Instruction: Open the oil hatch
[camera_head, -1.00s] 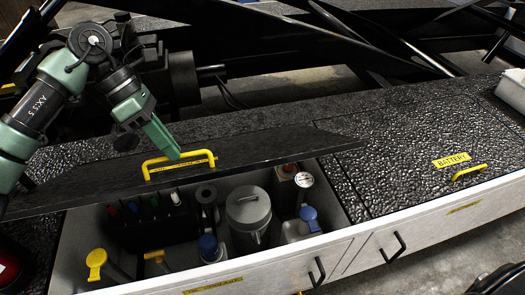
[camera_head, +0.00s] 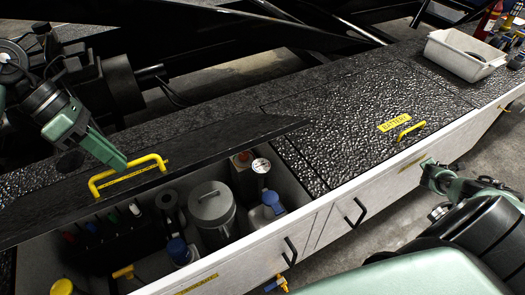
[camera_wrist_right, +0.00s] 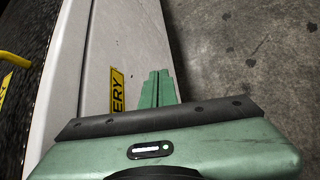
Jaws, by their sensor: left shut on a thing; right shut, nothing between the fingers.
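The oil hatch lid (camera_head: 215,143) is a dark textured panel, tilted up at its front edge over an open compartment. Its yellow handle (camera_head: 95,186) stands on the raised front edge. My left gripper (camera_head: 120,163) is shut on this handle, its green fingers reaching down from the upper left. Inside the compartment are a grey lidded can (camera_head: 211,205), a jug with a blue cap (camera_head: 262,218) and several other bottles. My right gripper (camera_head: 427,168) is shut and empty beside the white front panel at the right; its closed fingers also show in the right wrist view (camera_wrist_right: 158,78).
The battery hatch (camera_head: 345,115) lies flat and closed on the right, with a yellow handle (camera_head: 410,131). A white tray (camera_head: 462,52) and bottles stand at the far right. Black door handles (camera_head: 356,213) stick out from the white front. Dark machinery bars cross behind the deck.

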